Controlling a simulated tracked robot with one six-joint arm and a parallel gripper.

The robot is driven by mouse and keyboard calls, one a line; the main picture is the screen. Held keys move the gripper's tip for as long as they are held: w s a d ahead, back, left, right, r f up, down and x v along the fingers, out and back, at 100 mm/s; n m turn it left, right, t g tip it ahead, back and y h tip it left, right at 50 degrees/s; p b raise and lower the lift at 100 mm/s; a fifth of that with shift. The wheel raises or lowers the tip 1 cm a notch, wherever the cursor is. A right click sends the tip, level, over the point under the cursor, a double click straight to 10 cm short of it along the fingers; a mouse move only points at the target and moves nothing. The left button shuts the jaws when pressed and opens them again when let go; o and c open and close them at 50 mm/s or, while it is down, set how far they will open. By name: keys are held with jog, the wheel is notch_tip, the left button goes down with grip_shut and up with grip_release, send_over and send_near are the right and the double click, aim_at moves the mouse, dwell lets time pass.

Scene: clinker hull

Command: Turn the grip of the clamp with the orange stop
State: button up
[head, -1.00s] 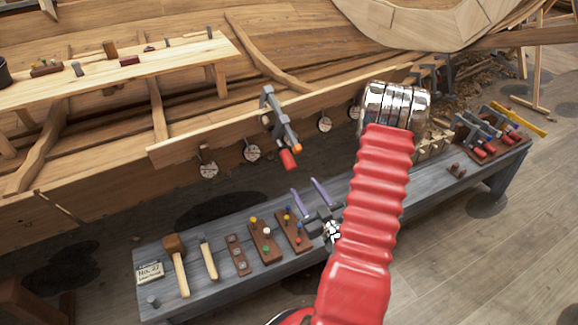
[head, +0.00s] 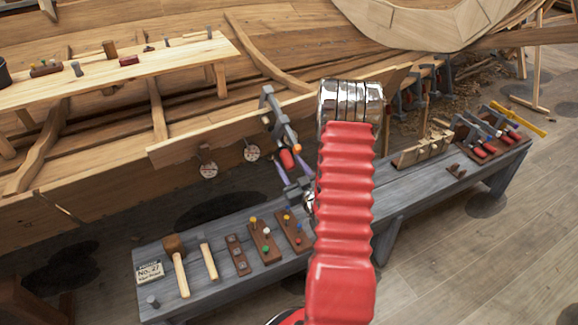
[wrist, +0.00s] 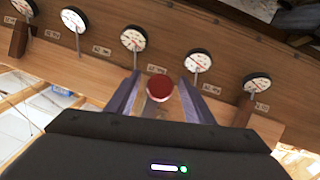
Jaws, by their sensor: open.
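The grey clamp (head: 268,112) hangs on the plank's edge in the head view, with an orange stop (head: 297,148) at its lower end. Its red grip (head: 287,159) points down. My gripper (head: 292,166) is just below it, open, with its two purple fingers reaching up on either side of the grip. In the wrist view the round red end of the grip (wrist: 159,88) shows between the open fingers of my gripper (wrist: 159,80), with gaps on both sides. The wrist view hides most of the clamp's body.
Round dial gauges (head: 251,153) hang along the plank (head: 190,147); several show in the wrist view. Below stands a grey bench (head: 218,290) with a mallet (head: 176,262) and peg boards (head: 264,240). Other red-gripped clamps (head: 484,150) sit at its right end.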

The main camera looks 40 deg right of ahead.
jog(key=shift+c, duration=0.5)
jog(key=c, duration=0.9)
jog(key=shift+a, duration=0.1)
jog(key=shift+c, duration=0.2)
jog(key=shift+d, duration=0.2)
jog(key=shift+m+y, duration=0.3)
jog(key=shift+y, duration=0.1)
